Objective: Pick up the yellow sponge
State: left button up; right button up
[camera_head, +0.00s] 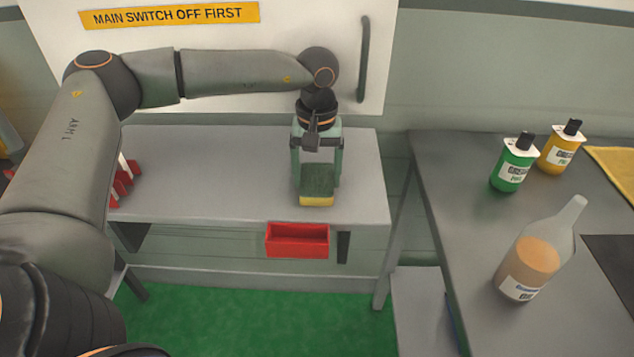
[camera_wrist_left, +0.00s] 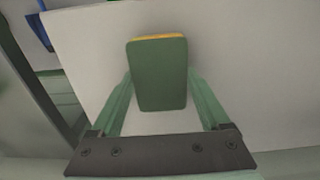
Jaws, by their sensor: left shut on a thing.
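The yellow sponge (camera_head: 317,200) has a dark green upper face and a yellow lower layer. It is at the front right part of the grey shelf top. My left gripper (camera_head: 317,183) comes down from above, its two pale green fingers on either side of the sponge, shut on it. In the left wrist view the sponge (camera_wrist_left: 158,75) shows its green face with a thin yellow edge, between the fingers of the gripper (camera_wrist_left: 160,98). Whether the sponge still touches the shelf top, I cannot tell. My right gripper is not in view.
A red bin (camera_head: 297,241) hangs at the shelf's front edge. Red objects (camera_head: 124,180) stand at the shelf's left. On the right-hand table (camera_head: 450,190) are a green bottle (camera_head: 513,163), a yellow bottle (camera_head: 561,148) and a clear bottle (camera_head: 530,257). The shelf's middle (camera_head: 220,180) is clear.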

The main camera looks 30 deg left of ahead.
aim_at(317, 177)
pick_arm(q)
jog(key=c, duration=0.5)
jog(key=shift+o, duration=0.2)
jog(key=shift+r, duration=0.4)
notch_tip(317, 177, up, 2)
jog(key=shift+r, duration=0.2)
jog(key=s+r, duration=0.2)
jog(key=s+d+r, duration=0.1)
jog(key=s+r, duration=0.1)
jog(key=r, duration=0.1)
jog(key=shift+s+r, duration=0.1)
jog(key=shift+s, duration=0.05)
jog(key=s+d+r, duration=0.2)
jog(key=s+r, duration=0.2)
jog(key=s, duration=0.5)
jog(key=shift+s+d+r+b, duration=0.15)
jog(key=shift+r+b, duration=0.15)
jog(key=shift+b, duration=0.15)
jog(key=o, duration=0.9)
jog(key=c, duration=0.7)
